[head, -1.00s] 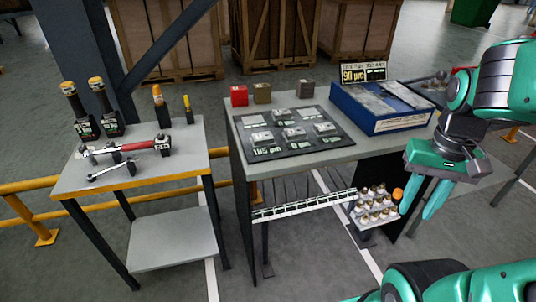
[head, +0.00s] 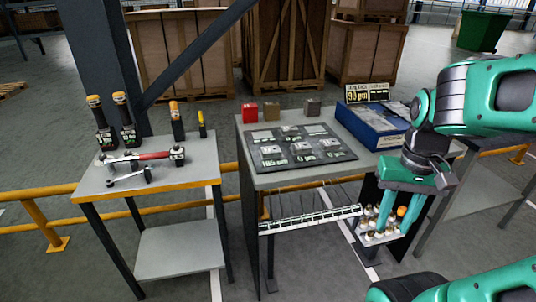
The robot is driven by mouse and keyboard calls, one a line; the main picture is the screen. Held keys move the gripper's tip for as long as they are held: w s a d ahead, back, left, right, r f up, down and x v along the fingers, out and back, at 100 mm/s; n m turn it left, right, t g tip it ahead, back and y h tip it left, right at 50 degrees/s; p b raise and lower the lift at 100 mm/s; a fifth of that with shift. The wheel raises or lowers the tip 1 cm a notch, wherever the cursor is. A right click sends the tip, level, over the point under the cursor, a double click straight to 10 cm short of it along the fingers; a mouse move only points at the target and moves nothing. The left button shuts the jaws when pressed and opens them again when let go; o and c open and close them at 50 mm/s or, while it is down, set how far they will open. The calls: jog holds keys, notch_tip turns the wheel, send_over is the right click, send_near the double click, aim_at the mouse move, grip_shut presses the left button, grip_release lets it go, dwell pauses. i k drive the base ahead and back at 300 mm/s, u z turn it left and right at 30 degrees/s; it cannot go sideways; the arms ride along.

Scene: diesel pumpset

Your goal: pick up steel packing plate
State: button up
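Several small silver-grey metal pieces lie on a dark mat (head: 338,155) on the middle table; one is a metal piece (head: 290,129) in its back row. More flat grey plates lie in the blue box (head: 357,127) at the table's right end. I cannot tell which of these is the steel packing plate. My gripper (head: 392,230) points down in front of the table's right end, below the tabletop.

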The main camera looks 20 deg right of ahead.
aim_at(270, 152)
jog(key=u, duration=0.05)
jog(key=i, duration=0.9)
jog(key=z, duration=0.8)
